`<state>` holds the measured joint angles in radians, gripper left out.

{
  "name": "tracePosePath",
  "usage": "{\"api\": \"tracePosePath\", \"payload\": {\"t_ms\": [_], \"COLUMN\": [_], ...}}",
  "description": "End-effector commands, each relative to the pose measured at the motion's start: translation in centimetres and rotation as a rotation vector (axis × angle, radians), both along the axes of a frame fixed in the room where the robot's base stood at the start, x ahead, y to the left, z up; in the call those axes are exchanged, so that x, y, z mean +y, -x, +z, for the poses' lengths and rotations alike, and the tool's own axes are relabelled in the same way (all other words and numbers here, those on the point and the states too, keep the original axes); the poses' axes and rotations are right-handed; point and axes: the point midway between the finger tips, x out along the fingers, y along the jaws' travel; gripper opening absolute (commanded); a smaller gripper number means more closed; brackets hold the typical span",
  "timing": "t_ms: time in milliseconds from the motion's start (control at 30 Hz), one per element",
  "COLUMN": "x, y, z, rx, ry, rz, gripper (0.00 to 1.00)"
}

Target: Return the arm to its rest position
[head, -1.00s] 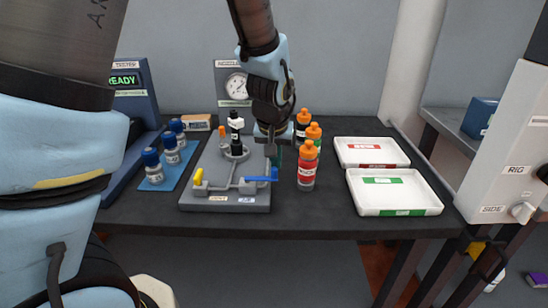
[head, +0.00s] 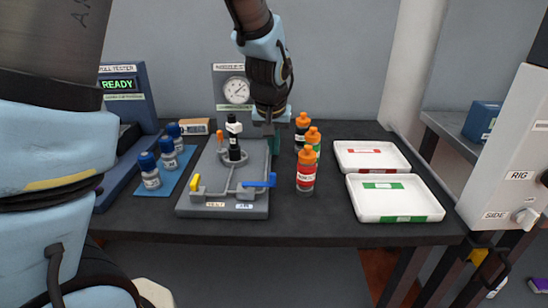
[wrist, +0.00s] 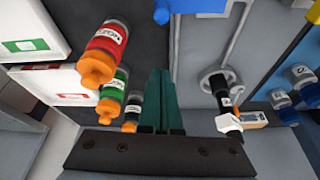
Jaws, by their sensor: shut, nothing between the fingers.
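My gripper (head: 270,135) is shut and empty. It hangs above the dark table between the grey fixture (head: 223,208) and the orange-capped bottles. In the wrist view its green fingers (wrist: 162,98) are pressed together. The fixture holds an upright black piece with a white top (head: 234,140) and has a yellow handle (head: 194,182) and a blue handle (head: 260,181). My arm reaches down from the top of the head view.
A red bottle (head: 306,175) and a green one (head: 313,140) stand close right of my gripper. Two white trays (head: 395,208) lie further right. Several blue-capped vials (head: 150,178) stand on a blue mat at left, beside the tester (head: 122,95). A gauge (head: 236,90) stands behind.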

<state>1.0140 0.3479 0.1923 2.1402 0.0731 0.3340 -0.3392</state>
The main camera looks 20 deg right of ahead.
Motion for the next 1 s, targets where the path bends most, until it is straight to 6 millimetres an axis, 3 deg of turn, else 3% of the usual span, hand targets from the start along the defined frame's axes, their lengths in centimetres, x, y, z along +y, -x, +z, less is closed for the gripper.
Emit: {"api": "tracePosePath", "payload": {"t_ms": [333,700,767,867,1000], "x": [1.1,2.1,3.3,7.0,13.9], "y": [1.5,1.5,1.0,-0.1,-1.0], "z": [5.2,6.2,5.9,5.0,3.4], "rx": [-0.001,0.005,0.011,0.030,0.067], "ry": [0.002,-0.004,-0.008,-0.020,-0.038], "rz": [0.000,0.012,0.031,0.084,0.178], "gripper": [0.00,0.00,0.00,0.00,0.00]}}
